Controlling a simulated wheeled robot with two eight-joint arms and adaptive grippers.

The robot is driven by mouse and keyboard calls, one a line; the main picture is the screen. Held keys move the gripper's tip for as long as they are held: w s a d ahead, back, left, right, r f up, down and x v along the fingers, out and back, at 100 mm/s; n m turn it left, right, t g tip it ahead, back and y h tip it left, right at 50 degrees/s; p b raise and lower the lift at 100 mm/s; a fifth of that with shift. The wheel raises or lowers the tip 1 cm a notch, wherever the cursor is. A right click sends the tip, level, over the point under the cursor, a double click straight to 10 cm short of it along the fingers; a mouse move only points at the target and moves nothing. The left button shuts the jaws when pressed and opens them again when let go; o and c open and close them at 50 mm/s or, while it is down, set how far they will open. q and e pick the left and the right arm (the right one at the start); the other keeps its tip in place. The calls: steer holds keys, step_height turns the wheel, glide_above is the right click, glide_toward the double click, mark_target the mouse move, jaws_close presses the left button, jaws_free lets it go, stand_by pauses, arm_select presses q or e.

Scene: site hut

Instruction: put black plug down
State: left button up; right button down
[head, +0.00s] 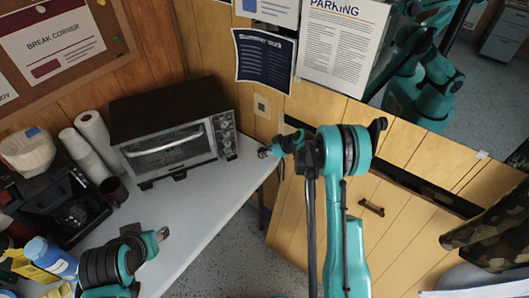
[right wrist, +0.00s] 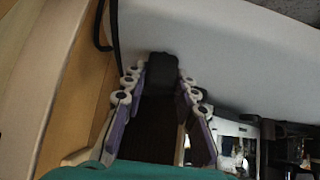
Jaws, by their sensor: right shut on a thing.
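The black plug (right wrist: 163,69) is a dark block between the fingers of my right gripper (right wrist: 161,88) in the right wrist view. The fingers are shut on it. In the head view my right gripper (head: 267,152) is at the right edge of the white table (head: 213,198), just right of the toaster oven; the plug cannot be made out there. I cannot tell whether the plug touches the table. My left gripper (head: 162,234) is over the table's front part, and its finger state is unclear.
The toaster oven (head: 170,145) stands at the back of the table. A black coffee machine (head: 70,205), paper rolls (head: 93,132) and bottles crowd the left. A wall outlet (head: 261,106) is behind my right gripper. A dark cable (right wrist: 115,30) hangs near the table edge.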

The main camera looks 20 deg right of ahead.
steer(key=shift+f, duration=0.25)
steer(key=c, duration=1.2)
jaws_free()
steer(key=shift+r, duration=0.15)
